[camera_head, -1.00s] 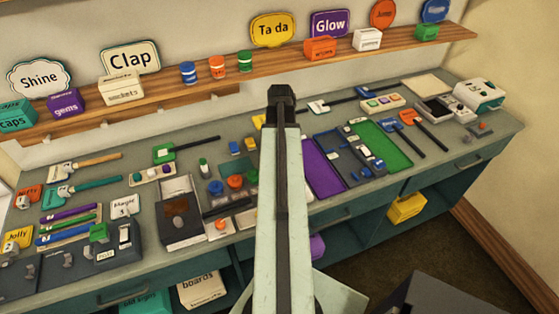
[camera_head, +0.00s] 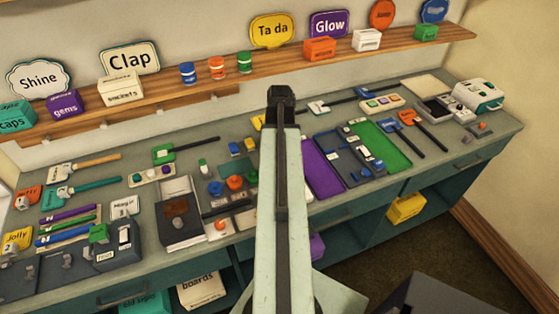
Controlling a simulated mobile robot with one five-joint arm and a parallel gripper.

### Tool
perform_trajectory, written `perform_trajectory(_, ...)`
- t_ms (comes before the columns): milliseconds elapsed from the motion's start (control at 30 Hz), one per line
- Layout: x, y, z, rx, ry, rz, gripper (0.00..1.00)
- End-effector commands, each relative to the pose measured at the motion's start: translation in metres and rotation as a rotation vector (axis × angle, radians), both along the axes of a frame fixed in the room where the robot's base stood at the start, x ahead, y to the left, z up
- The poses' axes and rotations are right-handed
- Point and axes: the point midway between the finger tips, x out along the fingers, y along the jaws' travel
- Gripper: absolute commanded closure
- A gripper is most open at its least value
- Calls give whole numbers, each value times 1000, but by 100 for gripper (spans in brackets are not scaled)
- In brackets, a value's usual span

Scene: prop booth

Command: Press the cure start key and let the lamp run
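My pale arm rises through the middle of the view, and its dark end, my gripper (camera_head: 281,94), stands over the back of the bench. I cannot see whether its fingers are open or shut. I cannot make out a labelled cure start key or a lit lamp. A white and teal machine (camera_head: 479,95) sits at the bench's right end, beside a dark-faced device (camera_head: 437,108). A dark box with a raised pale lid (camera_head: 181,222) stands left of my arm. Small pads with red and orange buttons (camera_head: 219,226) lie near it. My arm hides part of the bench.
The grey bench (camera_head: 335,214) is crowded with tools, purple and green mats (camera_head: 392,150) and small blocks. A wooden shelf (camera_head: 165,99) above holds signs, boxes and small tubs. Open floor (camera_head: 372,257) shows in front of the bench at right, with a dark grey block (camera_head: 450,297) nearby.

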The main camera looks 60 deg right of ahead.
Motion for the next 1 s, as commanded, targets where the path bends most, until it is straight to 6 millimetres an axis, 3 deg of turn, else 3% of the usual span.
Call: perform_trajectory(1000, 1, 1, -8, 0, 0, 3, 100)
